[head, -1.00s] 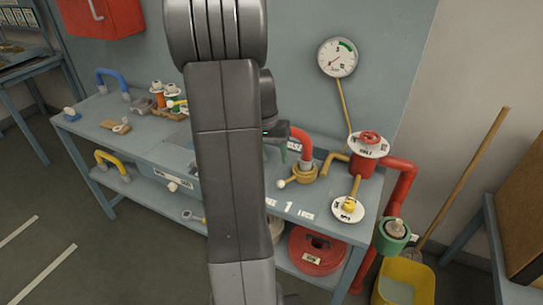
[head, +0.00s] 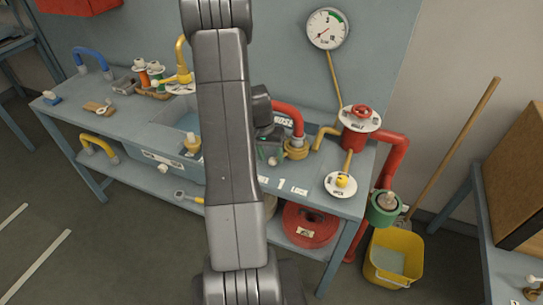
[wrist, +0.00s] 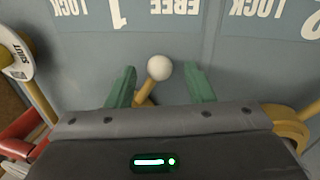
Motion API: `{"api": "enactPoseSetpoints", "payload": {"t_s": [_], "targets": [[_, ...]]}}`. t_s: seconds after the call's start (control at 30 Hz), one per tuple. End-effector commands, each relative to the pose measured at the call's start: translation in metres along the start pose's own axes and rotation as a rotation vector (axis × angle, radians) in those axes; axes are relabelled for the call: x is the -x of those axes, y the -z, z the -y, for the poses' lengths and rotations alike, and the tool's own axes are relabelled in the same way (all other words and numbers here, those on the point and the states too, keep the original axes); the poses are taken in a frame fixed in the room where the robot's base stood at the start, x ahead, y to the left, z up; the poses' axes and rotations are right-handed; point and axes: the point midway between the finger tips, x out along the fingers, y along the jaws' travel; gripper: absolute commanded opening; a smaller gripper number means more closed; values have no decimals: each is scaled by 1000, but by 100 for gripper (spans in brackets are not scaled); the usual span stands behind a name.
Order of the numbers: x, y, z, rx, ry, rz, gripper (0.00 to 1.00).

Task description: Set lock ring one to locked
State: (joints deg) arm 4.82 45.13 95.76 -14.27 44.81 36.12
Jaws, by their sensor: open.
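Lock ring one is a brass ring (head: 297,150) at the end of the red hose, above the bench label "1 LOCK" (head: 292,187). Its lever ends in a white ball knob (wrist: 159,68). In the wrist view the label reads upside down, and the knob lies nearest "FREE" (wrist: 175,6), with "LOCK" (wrist: 76,7) farther left. My gripper (wrist: 159,87) is open, its green fingers on either side of the lever, with gaps to the knob on both sides. In the head view my arm hides part of the bench left of the ring.
A red valve (head: 360,120) with a round plate and a yellow-knobbed dial (head: 341,183) stand right of the ring. A second "LOCK" label (wrist: 248,9) shows in the wrist view. A gauge (head: 327,28) hangs behind; a yellow bucket (head: 394,256) stands on the floor.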

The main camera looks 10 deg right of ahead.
Motion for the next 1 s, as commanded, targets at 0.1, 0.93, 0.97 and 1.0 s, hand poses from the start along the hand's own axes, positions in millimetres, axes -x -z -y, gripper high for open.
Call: {"api": "enactPoseSetpoints", "payload": {"t_s": [0.1, 0.93, 0.97, 1.0], "targets": [[-9, 0, 0, 0, -1, 2, 48], [-13, -1, -1, 5, 1, -1, 0], [-14, -1, -1, 8, 1, -1, 0], [-14, -1, -2, 15, 1, -3, 0]]}}
